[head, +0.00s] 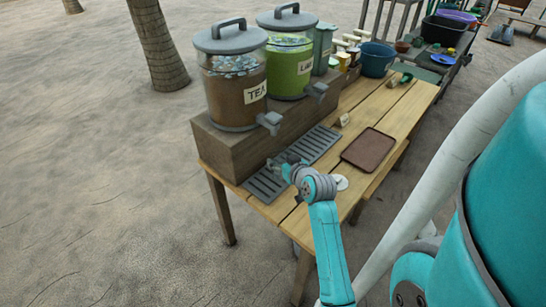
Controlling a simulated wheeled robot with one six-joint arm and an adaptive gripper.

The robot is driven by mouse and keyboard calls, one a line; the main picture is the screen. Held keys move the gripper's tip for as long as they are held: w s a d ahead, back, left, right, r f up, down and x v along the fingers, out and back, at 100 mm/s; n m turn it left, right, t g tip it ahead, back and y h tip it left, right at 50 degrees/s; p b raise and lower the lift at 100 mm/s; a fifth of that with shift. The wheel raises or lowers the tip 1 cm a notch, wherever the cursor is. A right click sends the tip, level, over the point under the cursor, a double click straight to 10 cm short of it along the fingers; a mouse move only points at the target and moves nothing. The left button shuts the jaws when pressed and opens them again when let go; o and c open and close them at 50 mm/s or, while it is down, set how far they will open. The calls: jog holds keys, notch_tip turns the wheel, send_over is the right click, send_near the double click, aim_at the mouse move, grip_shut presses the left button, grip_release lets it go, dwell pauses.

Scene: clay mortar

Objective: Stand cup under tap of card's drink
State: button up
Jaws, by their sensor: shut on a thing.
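The brown dispenser labelled TEA (235,85) and a green one (290,62), its label starting "LA", stand on a wooden riser (225,150). The tea tap (270,122) and the green drink's tap (318,90) point over the slotted drip tray (318,145). My gripper (280,163) is low over the tray's near part, in front of the tea tap and below it. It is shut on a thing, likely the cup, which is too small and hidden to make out. A small card (342,120) stands beside the tray; its writing is not readable.
A brown tray (368,150) lies to the right on the wooden table (395,105). A white round thing (341,183) is partly behind my wrist. A blue bucket (376,60) and several small jars stand at the far end. The drip tray's far part is clear.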

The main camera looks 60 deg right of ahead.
jog(key=shift+f+x, duration=0.2)
jog(key=shift+x, duration=1.6)
jog(key=shift+f+x, duration=0.2)
jog(key=shift+x, duration=1.55)
jog(key=shift+s+f, duration=0.15)
jog(key=shift+s, duration=0.05)
jog(key=o, duration=1.3)
